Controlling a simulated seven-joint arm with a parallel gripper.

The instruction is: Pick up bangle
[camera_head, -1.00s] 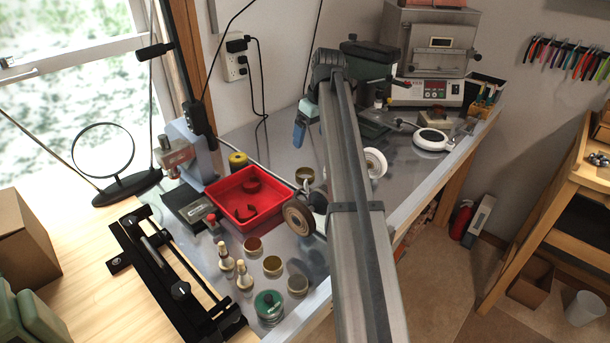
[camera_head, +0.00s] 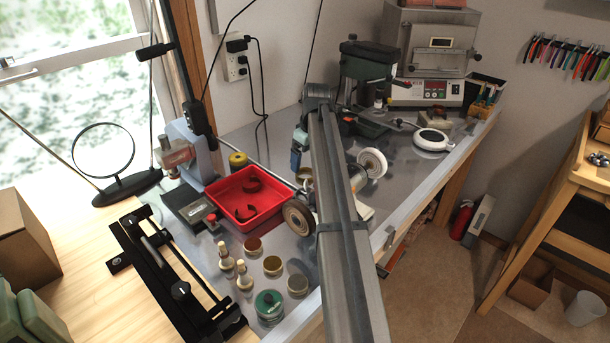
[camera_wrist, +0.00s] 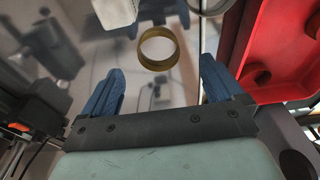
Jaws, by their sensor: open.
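A gold ring-shaped bangle (camera_wrist: 158,48) stands on the shiny metal bench top, seen in the wrist view just ahead of the fingertips and roughly centred between them. In the head view the bangle (camera_head: 304,173) shows to the right of the red tray, partly hidden by the polishing machine and my arm. My gripper (camera_wrist: 163,72) is open with its two blue fingers wide apart and nothing between them. In the head view my gripper (camera_head: 297,150) hangs above and close to the bangle. No contact shows.
A red tray (camera_head: 222,203) with dark curved pieces stands close to the left of the bangle. A polishing machine with a brown wheel (camera_head: 298,216) and a white wheel (camera_head: 373,163) stands close in front. Several small tins and bottles stand nearer the bench edge.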

